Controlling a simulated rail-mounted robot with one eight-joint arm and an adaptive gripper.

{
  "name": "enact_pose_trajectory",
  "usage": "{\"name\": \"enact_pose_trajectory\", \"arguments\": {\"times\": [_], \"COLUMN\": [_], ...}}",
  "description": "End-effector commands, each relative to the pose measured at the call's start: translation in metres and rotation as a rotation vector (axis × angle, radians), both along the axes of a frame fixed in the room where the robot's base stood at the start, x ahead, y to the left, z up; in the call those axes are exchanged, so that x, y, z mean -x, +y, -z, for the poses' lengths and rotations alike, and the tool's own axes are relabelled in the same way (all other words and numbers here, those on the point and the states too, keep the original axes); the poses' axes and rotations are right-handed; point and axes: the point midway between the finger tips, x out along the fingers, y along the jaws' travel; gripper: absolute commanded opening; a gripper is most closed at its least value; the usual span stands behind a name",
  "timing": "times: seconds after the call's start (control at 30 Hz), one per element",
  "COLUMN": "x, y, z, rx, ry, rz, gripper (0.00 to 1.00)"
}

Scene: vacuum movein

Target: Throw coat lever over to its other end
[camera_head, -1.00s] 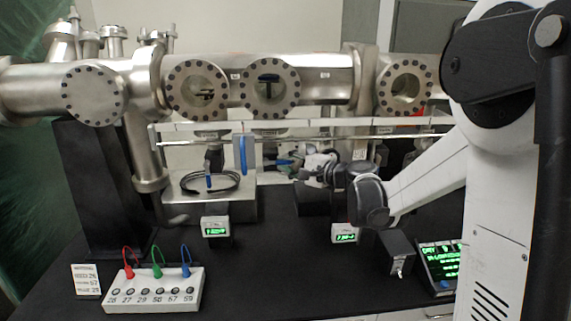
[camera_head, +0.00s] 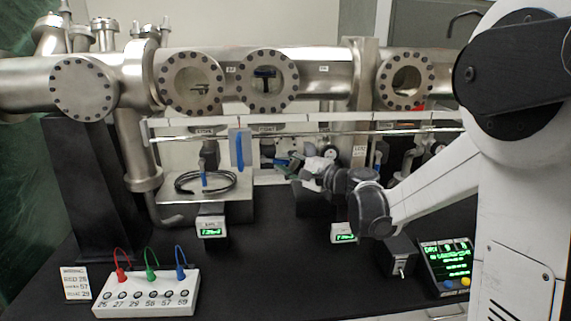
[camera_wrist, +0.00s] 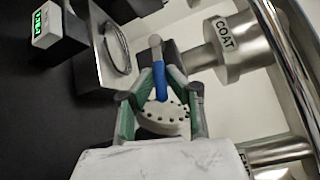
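My gripper (camera_wrist: 158,92) is open, with green-padded fingers spread. A bolted round flange (camera_wrist: 165,116) appears between the fingers. I cannot tell its depth.
A metal rail (camera_head: 330,134) runs across above the work area. A cable coil (camera_head: 190,183) lies on the metal box below. Small green displays (camera_head: 211,227) stand in front, and a jack panel (camera_head: 150,294) at front left.

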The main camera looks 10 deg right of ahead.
Motion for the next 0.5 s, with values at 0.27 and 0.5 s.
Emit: {"name": "enact_pose_trajectory", "arguments": {"times": [0.27, 0.5], "x": [0.0001, 0.0061], "y": [-0.0001, -0.0059], "z": [0.0, -0.0004], "rx": [0.0, 0.0], "ry": [0.0, 0.0], "rz": [0.0, 0.001], "gripper": [0.31, 0.31]}}
